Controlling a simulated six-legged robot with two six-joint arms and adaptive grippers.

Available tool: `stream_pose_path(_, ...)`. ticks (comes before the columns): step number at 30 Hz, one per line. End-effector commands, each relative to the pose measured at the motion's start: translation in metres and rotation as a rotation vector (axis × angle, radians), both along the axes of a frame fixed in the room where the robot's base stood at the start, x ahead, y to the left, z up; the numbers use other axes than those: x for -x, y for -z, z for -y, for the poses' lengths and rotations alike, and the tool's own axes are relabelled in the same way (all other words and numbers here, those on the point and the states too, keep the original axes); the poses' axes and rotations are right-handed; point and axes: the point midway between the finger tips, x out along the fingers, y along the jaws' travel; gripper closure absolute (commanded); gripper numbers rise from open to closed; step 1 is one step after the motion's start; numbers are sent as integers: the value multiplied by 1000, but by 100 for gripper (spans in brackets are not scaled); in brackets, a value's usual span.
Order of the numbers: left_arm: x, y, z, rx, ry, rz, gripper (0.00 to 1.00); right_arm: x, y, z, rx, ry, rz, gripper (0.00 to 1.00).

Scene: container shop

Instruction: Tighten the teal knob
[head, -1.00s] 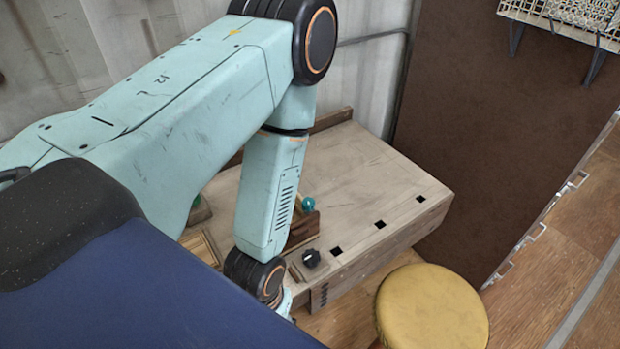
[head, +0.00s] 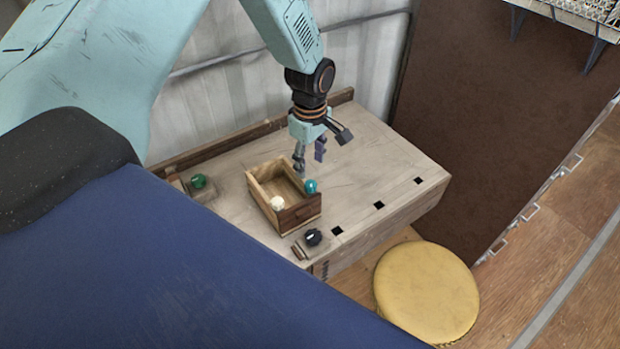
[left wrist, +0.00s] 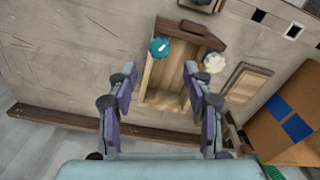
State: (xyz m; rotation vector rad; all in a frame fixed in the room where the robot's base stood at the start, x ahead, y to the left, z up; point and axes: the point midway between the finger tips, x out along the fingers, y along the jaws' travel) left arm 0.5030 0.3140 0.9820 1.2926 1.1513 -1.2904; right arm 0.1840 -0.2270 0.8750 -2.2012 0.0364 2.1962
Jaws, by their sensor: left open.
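The teal knob (head: 310,186) sits on the front right corner of a small open wooden box (head: 262,192) on the workbench. It also shows in the left wrist view (left wrist: 159,47), at the box's upper left corner. A cream knob (head: 277,203) is on the box's other front corner and shows at the upper right in the left wrist view (left wrist: 214,63). My left gripper (head: 309,163) is open and empty, pointing down above the bench behind the teal knob. In the left wrist view its fingers (left wrist: 160,112) are spread, with the box beyond them. My right gripper is not in view.
The workbench (head: 375,160) has a raised back ledge and several square holes near its front edge. A green knob (head: 198,181) and a black knob (head: 313,236) sit on small blocks beside the box. A yellow stool (head: 427,292) stands in front. A cardboard box (left wrist: 282,120) shows at right in the wrist view.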

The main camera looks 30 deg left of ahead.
Motion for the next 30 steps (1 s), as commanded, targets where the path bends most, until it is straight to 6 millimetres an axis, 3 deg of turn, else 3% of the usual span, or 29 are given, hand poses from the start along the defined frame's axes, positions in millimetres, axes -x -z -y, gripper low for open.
stream_pose_path(6, 2, 37, 1, 0, 3, -4, 49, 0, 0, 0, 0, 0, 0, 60)
stream_pose_path(13, 1, 63, 1, 0, 3, -1, 49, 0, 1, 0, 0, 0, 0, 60)
stream_pose_path(24, 1, 69, 1, 0, 5, 0, 49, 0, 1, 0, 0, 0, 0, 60)
stream_pose_path(30, 1, 68, 1, 0, 5, 0, 66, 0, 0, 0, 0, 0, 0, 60)
